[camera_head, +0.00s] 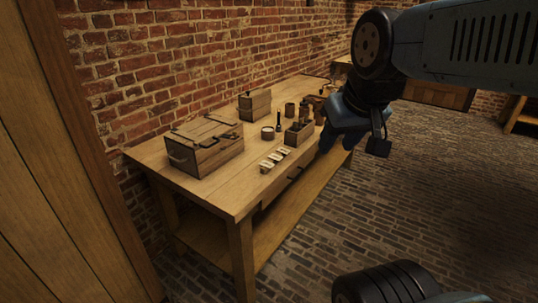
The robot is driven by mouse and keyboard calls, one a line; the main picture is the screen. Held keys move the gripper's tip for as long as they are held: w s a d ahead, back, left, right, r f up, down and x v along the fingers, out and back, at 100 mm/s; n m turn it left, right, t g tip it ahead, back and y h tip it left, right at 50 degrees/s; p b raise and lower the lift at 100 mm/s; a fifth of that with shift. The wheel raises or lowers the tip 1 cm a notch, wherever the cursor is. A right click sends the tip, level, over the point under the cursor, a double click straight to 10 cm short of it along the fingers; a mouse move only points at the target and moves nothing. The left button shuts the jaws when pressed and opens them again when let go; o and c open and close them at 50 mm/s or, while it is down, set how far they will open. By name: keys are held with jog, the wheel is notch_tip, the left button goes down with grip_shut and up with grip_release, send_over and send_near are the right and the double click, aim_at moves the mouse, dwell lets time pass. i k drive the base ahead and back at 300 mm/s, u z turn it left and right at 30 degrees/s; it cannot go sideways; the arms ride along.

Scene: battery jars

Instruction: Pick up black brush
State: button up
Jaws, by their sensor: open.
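A small, slim black upright object (279,122), which looks like the black brush, stands on the wooden table (222,196) between a round jar and an open wooden box. It is too small to make out its bristles. My gripper (337,142) is at the right, over the table's front edge as seen here, apart from the black object. Its blue fingers point down and to the left, and nothing shows between them. My gripper and arm hide part of the table's far right end.
A large wooden chest (205,147) and a smaller wooden box (254,105) stand along the brick wall. The round jar (267,132), the open wooden box (299,135), brown cups (290,109) and a row of pale blocks (275,160) crowd the table. Its near left corner is clear.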

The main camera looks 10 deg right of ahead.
aim_at(278, 127)
jog(key=i, duration=0.9)
jog(key=z, duration=0.05)
